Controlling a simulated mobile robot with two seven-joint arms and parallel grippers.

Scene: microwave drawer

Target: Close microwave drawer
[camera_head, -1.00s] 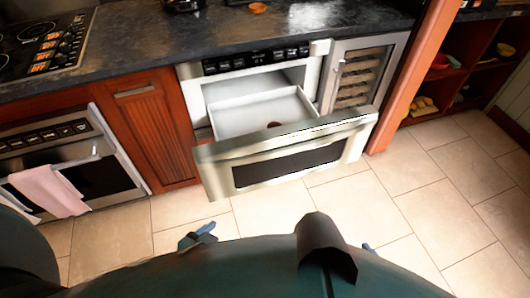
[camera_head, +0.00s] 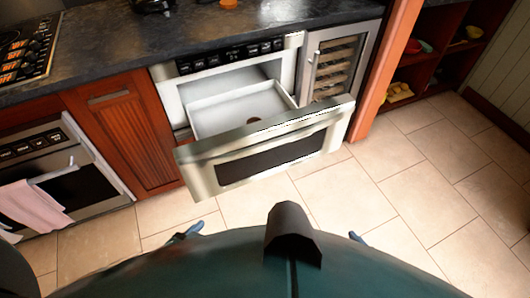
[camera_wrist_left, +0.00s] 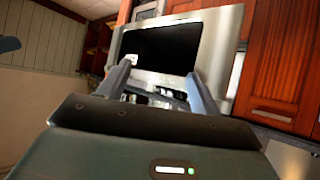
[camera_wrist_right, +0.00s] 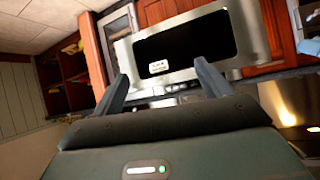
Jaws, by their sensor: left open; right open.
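The microwave drawer (camera_head: 268,151) is pulled out from its cabinet housing, with its white inner tray (camera_head: 228,112) showing behind the steel front. The drawer front has a dark window and a long handle. My left gripper (camera_head: 188,232) is low in the head view, apart from the drawer; only a fingertip shows there. In the left wrist view its open fingers (camera_wrist_left: 158,80) point toward the steel front (camera_wrist_left: 222,45). My right gripper (camera_head: 356,237) shows only a tip; in the right wrist view its open fingers (camera_wrist_right: 160,75) are empty and face the drawer front (camera_wrist_right: 243,30).
An oven (camera_head: 95,182) with a pink towel (camera_head: 32,205) stands at the left. A wine cooler (camera_head: 340,58) is right of the drawer, beside a wooden post (camera_head: 376,80). The dark countertop (camera_head: 200,32) runs above. The tiled floor (camera_head: 430,190) is clear at the right.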

